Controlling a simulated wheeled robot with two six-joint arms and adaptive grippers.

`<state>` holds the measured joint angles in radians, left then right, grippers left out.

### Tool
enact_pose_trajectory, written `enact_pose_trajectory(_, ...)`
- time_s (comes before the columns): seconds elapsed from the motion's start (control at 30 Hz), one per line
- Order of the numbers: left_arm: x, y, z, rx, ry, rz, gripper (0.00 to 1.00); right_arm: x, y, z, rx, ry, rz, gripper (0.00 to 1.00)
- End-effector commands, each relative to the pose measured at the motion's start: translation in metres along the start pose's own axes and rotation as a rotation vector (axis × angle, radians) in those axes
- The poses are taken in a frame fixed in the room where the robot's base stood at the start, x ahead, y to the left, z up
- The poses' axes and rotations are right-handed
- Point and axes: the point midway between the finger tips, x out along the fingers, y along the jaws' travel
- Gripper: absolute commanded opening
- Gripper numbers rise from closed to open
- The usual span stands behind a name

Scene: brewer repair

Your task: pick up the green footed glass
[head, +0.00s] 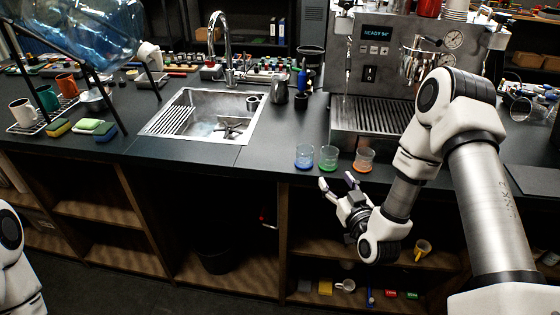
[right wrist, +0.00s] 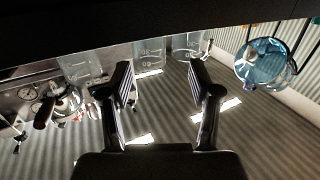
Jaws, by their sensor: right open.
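A small clear glass with a green lower part (head: 328,158) stands upright near the counter's front edge. It is between a blue-tinted glass (head: 304,156) and an orange-tinted glass (head: 364,160); whether it has a foot is too small to tell. My right gripper (head: 337,182) is open and empty, in front of the counter edge just below the green glass, not touching it. In the right wrist view the open fingers (right wrist: 162,85) have nothing between them. Several clear glasses (right wrist: 150,52) show beyond the fingers there, their tints not readable. My left gripper is out of view.
The espresso machine (head: 378,75) stands behind the glasses. A sink (head: 205,115) is to their left, with a pitcher (head: 279,89) beside it. A large blue bottle (head: 85,30) sits in a stand at left. The dark counter (head: 265,165) left of the glasses is clear.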

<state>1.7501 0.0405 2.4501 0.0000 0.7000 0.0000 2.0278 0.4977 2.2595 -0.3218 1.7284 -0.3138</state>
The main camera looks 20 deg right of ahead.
Motion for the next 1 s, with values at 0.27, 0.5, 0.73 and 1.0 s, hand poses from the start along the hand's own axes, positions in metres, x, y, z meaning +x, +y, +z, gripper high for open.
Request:
enact_pose_trajectory(0.27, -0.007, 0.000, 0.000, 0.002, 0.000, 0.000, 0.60, 0.016, 0.014, -0.026, 0.022, 0.045, 0.035, 0.62)
enact_pose_trajectory(0.5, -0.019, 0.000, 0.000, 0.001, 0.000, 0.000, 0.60, 0.051, 0.013, -0.029, 0.021, 0.043, 0.033, 0.62)
enact_pose_trajectory(0.73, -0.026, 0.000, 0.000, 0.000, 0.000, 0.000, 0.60, 0.083, 0.014, -0.027, 0.024, 0.041, 0.034, 0.62)
enact_pose_trajectory(1.0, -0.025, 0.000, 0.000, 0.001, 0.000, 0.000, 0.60, 0.083, 0.014, -0.026, 0.025, 0.040, 0.034, 0.31)
